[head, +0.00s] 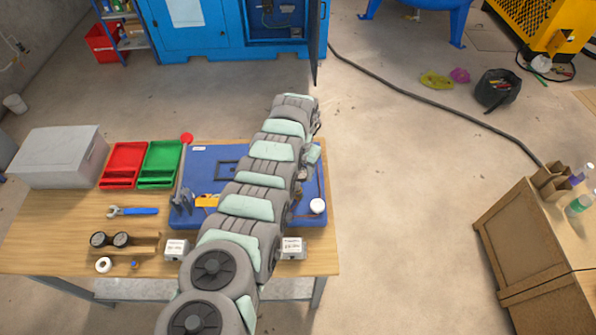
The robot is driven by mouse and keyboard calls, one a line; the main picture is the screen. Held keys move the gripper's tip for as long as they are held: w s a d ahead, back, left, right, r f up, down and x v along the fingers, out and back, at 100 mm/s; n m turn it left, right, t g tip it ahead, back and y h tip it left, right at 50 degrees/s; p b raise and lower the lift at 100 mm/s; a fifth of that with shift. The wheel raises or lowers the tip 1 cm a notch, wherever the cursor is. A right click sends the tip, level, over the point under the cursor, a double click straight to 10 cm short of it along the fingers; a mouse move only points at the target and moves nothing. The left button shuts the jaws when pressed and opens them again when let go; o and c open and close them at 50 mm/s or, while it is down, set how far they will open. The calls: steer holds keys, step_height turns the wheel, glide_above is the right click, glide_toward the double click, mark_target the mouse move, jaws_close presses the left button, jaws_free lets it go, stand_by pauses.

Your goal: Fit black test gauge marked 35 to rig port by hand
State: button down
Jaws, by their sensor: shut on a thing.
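My gripper (301,176) is at the far end of my arm, over the right part of the blue rig board (240,157). My arm hides much of it. It is shut on a small dark thing (297,191), which looks like a black gauge; no marking on it can be read. Whether it touches a rig port cannot be told. Two round black gauges (98,240) (121,240) sit at the left of a wooden holder (146,245), whose right end is bare. Their numbers are unreadable. A round white-topped thing (317,206) sits at the board's right edge.
A blue-handled wrench (133,211), a white ring (103,265) and red (123,165) and green (160,164) trays lie left. White labelled boxes (175,250) (292,248) stand along the board's front. A grey clamp-like part (182,199) and a red knob (187,138) stand at its left.

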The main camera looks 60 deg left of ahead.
steer(key=shift+s+a+f, duration=0.2)
steer(key=shift+s+f, duration=0.15)
step_height(320, 180, down, 5)
steer(key=b, duration=0.5)
steer(key=shift+r, duration=0.1)
